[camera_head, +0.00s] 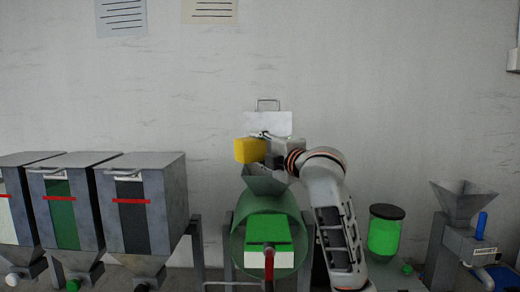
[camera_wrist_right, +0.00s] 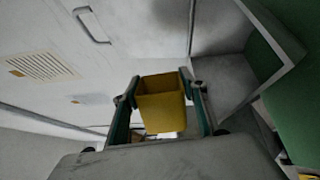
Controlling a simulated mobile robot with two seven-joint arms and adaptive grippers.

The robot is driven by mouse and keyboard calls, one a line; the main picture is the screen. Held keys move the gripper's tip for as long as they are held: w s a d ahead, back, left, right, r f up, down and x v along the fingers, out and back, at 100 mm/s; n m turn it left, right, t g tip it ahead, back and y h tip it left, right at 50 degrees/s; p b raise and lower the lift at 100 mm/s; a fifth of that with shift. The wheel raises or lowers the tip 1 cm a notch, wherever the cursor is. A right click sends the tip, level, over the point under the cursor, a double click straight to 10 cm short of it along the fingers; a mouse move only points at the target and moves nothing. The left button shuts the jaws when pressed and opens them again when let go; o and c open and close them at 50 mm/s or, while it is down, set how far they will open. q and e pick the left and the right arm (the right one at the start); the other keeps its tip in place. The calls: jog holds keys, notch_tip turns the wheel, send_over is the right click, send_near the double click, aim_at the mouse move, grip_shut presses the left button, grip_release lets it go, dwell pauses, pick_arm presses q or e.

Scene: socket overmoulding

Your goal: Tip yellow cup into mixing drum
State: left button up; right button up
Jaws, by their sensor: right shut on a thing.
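The yellow cup (camera_head: 249,151) is held above the funnel (camera_head: 266,182) of the mixing drum (camera_head: 246,236), a little to the left of the funnel's middle. My right gripper (camera_head: 268,146) is shut on the cup, with the arm reaching in from the right. In the right wrist view the cup (camera_wrist_right: 162,110) sits between the two fingers (camera_wrist_right: 158,92), its mouth toward the top of the picture. The cup's contents are not visible. The grey funnel (camera_wrist_right: 222,85) shows beside it. My left gripper is not in view.
Several grey hoppers with coloured windows (camera_head: 65,210) stand at the left. A green container with a dark lid (camera_head: 384,236) and a machine with a funnel (camera_head: 462,204) stand at the right.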

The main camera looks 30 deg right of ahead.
aim_at(252, 155)
jog(key=shift+a, duration=0.1)
jog(key=n, duration=0.3)
jog(key=shift+a+f, duration=0.15)
jog(key=shift+a, duration=0.05)
dwell(0.3)
jog(key=shift+a+n, duration=0.65)
jog(key=shift+n, duration=0.05)
jog(key=shift+a+f+n, duration=0.2)
jog(key=shift+a+n, duration=0.75)
jog(key=shift+n, duration=0.05)
jog(key=shift+a+f, duration=0.1)
